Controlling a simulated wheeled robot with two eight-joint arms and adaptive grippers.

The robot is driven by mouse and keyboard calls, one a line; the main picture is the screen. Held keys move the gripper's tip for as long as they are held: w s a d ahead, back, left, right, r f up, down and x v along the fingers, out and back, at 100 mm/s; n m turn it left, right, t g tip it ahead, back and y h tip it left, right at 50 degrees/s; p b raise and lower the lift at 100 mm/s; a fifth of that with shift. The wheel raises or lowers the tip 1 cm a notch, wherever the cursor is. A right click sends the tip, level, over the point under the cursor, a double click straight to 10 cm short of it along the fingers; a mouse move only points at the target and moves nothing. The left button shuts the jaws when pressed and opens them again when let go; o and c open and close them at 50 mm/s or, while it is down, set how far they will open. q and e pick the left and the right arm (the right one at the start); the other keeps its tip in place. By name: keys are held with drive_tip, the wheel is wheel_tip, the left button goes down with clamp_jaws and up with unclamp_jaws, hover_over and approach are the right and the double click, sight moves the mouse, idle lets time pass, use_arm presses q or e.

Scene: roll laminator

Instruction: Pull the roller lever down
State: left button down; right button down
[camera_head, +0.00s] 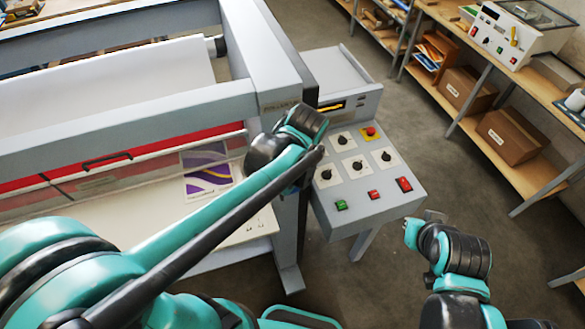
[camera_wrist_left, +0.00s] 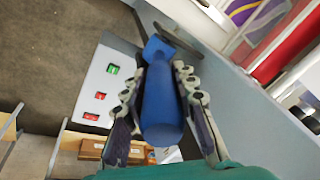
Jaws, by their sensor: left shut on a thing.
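The roller lever has a blue handle (camera_wrist_left: 162,105), seen in the left wrist view between my left gripper's fingers. Its upper end meets a dark part by the laminator's grey side wall. My left gripper (camera_wrist_left: 160,82) is shut on this handle, one finger along each side. In the head view my left gripper (camera_head: 312,160) is at the machine's right end post, beside the control panel, and my own arm hides the lever. My right gripper (camera_head: 424,222) is empty, below and right of the panel; its finger opening is unclear.
The roll laminator (camera_head: 125,120) fills the left, with a white roll (camera_head: 105,75) and a red strip. The control panel (camera_head: 365,180) has knobs, coloured buttons and a red stop button (camera_head: 370,132). Shelves with cardboard boxes (camera_head: 510,135) stand at right. Open floor (camera_head: 440,175) lies between.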

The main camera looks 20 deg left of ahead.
use_arm(q)
drive_tip(key=s+d+f+t+y+b, duration=0.5)
drive_tip(key=s+f+t+y+b, duration=0.2)
drive_tip(key=b, duration=1.2)
drive_tip(key=shift+s+f+t, duration=0.15)
drive_tip(key=shift+f+t, duration=0.9)
drive_tip(key=shift+t, duration=0.65)
drive_tip(key=c, duration=1.2)
unclamp_jaws()
drive_tip(key=v, duration=0.7)
drive_tip(key=shift+s+d+r, duration=0.1)
drive_tip(key=shift+s, duration=0.05)
